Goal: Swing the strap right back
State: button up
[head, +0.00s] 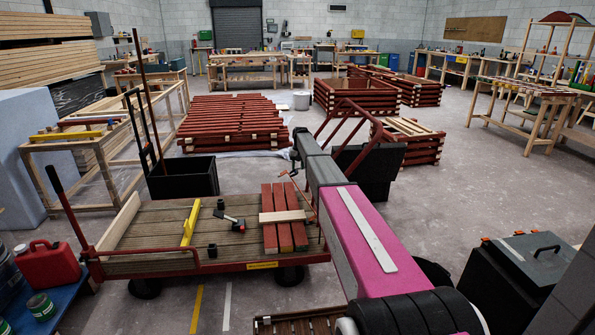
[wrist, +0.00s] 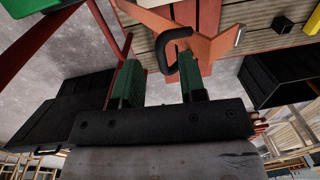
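In the wrist view an orange-brown flat strap (wrist: 215,45) slants across the top, with a grey metal end at its right. A black U-shaped handle (wrist: 172,58) on it reaches down between my fingers. My gripper (wrist: 160,75) has two green fingers standing apart, so it is open; the handle appears nearer the right finger, and I cannot tell whether they touch. In the head view my gripper (head: 294,158) is beyond the right end of the cart (head: 150,240), largely hidden by my pink and grey arm. The strap is hard to make out there.
On the cart lie red battens (head: 284,238) under a pale crosspiece (head: 282,216), a yellow level (head: 190,224) and a black-headed tool (head: 230,219). A black bin (head: 185,178) stands behind.

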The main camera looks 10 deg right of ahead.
jog(key=shift+a+f, duration=0.1)
jog(key=shift+f, duration=1.05)
grip_shut()
jog(key=d+y, duration=0.1)
jog(key=d, duration=0.7)
jog(key=shift+d+r, duration=0.2)
jog(key=shift+d, duration=0.1)
grip_release()
jog(key=shift+s, duration=0.1)
notch_tip(320, 180, up, 11)
jog(key=d, duration=0.2)
jog(key=shift+c, duration=0.3)
